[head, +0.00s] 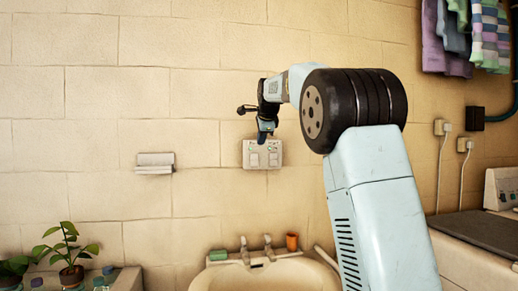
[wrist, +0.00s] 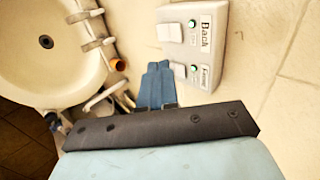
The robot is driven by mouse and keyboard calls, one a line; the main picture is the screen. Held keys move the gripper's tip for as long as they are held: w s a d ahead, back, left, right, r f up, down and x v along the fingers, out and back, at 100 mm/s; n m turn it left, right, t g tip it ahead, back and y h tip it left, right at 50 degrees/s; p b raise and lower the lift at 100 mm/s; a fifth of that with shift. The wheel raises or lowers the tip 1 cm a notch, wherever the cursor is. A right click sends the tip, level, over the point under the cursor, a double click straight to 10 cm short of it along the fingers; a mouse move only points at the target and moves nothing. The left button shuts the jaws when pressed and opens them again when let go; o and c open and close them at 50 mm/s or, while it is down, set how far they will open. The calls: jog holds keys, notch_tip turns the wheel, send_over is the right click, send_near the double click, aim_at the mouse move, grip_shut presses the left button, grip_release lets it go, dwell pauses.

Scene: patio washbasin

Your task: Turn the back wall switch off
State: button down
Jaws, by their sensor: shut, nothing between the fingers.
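The switch plate (head: 262,154) is a light box on the tiled wall, above the basin. In the wrist view the plate (wrist: 215,45) shows two white rockers. The back switch rocker (wrist: 170,32) sits beside a label reading "Back", with a small greenish light between them. The second rocker (wrist: 180,75) has its own greenish light and a label too small to read surely. My gripper (head: 264,137) is at the plate's upper edge in the head view. In the wrist view its blue fingers (wrist: 155,68) are shut together, empty, beside the second rocker and partly covering it. Contact cannot be told.
A washbasin (head: 265,278) with two taps and an orange cup (head: 292,242) stands below the plate. A small wall holder (head: 155,163) is to the left. Potted plants (head: 70,270) stand at lower left. Wall sockets with cords (head: 464,144) are at right. The wall around the plate is clear.

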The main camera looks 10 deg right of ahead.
jog(key=shift+v, duration=1.05)
jog(key=shift+a+f, duration=0.3)
jog(key=shift+f, duration=0.25)
send_near(254, 164)
jog(key=x, duration=0.4)
jog(key=shift+s+d+f, duration=0.1)
jog(key=shift+f, duration=0.35)
jog(key=shift+w+f, duration=0.2)
jog(key=shift+w, duration=0.3)
jog(key=shift+w+f, duration=0.2)
jog(key=shift+w, duration=0.3)
